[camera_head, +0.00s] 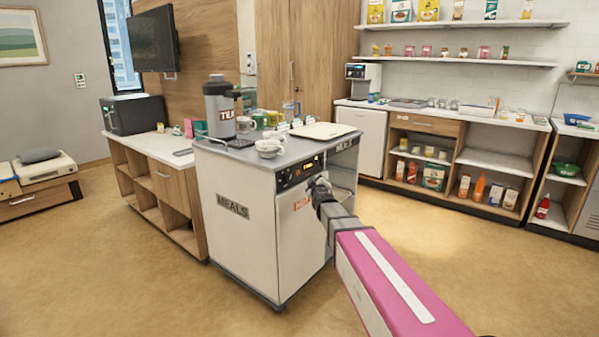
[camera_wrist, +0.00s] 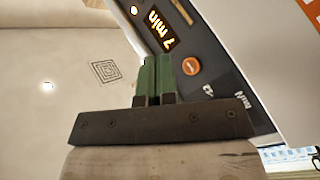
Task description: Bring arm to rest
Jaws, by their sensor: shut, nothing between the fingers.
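My gripper (camera_wrist: 155,62) shows in the wrist view with its two green fingers side by side and closed together, holding nothing. It is close in front of the meal cart's dark control panel (camera_wrist: 172,30), which has a lit display reading "7 min" and an orange button (camera_wrist: 191,66). I cannot tell whether the fingertips touch the cart. In the head view my arm, with a pink link, reaches from the lower right to the front of the white meal cart (camera_head: 232,240). My gripper (camera_head: 318,182) is small there, beside the cart's front.
The cart top holds a large grey flask (camera_head: 219,105), bowls (camera_head: 268,149) and a pale tray (camera_head: 318,131). A wooden cabinet (camera_head: 165,187) stands to the left. Shelves and a counter (camera_head: 430,113) line the back wall. The floor (camera_head: 440,255) right of the cart is clear.

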